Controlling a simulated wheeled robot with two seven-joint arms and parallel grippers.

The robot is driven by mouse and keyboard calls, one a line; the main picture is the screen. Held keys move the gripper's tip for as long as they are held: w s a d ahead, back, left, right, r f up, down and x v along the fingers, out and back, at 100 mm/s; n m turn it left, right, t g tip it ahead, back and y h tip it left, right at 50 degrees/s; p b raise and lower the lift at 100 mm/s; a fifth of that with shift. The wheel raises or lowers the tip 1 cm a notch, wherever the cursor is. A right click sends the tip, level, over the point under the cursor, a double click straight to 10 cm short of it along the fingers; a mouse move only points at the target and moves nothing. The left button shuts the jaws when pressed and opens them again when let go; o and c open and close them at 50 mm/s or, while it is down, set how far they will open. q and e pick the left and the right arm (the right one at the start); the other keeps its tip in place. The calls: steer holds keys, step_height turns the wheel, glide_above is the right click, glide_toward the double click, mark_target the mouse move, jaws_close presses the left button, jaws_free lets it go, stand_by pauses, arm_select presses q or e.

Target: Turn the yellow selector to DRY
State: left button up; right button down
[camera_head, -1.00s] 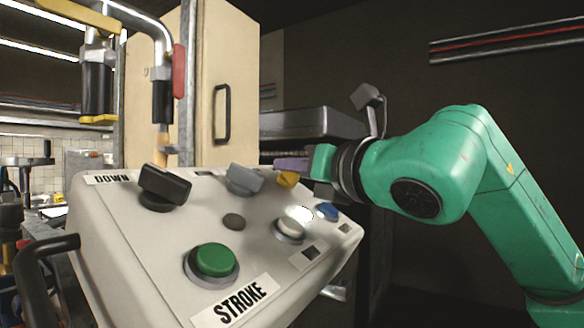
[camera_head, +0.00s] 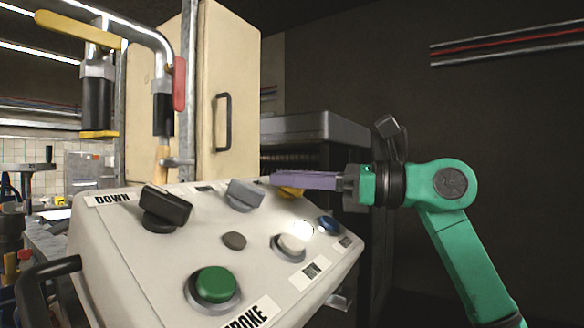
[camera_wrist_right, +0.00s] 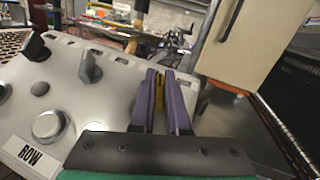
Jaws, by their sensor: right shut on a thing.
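The yellow selector (camera_head: 291,192) is at the far edge of the pale control panel (camera_head: 207,262). In the head view it is mostly hidden by the purple fingers of my right gripper (camera_head: 283,180). In the right wrist view the yellow selector (camera_wrist_right: 158,90) shows between the two purple fingers (camera_wrist_right: 160,95), which are shut on it. I cannot read a DRY mark in either view. My left gripper is not in view.
A grey selector (camera_head: 245,194), a black selector (camera_head: 165,207), a green button (camera_head: 214,284), a white button (camera_head: 291,245) and a blue button (camera_head: 328,224) are on the panel. A cream cabinet door (camera_head: 225,90) stands behind.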

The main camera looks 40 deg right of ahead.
steer(key=shift+n+g+y+p, duration=0.85)
steer(key=shift+n+g+y, duration=0.25)
steer(key=shift+n, duration=0.4)
steer(key=shift+a, duration=0.1)
steer(key=c, duration=0.9)
jaws_free()
steer(key=b+v, duration=0.1)
steer(key=v, duration=0.1)
steer(key=b+v, duration=0.1)
steer(key=v, duration=0.1)
steer(key=b+v, duration=0.1)
steer(key=v, duration=0.2)
steer(key=shift+w+f+b, duration=0.1)
steer(key=shift+f+b, duration=0.15)
steer(key=shift+b, duration=0.1)
steer(key=b+v, duration=0.1)
steer(key=v, duration=0.6)
steer(key=shift+s+d+r, duration=0.2)
steer(key=shift+d+r, duration=0.05)
steer(key=shift+d, duration=0.1)
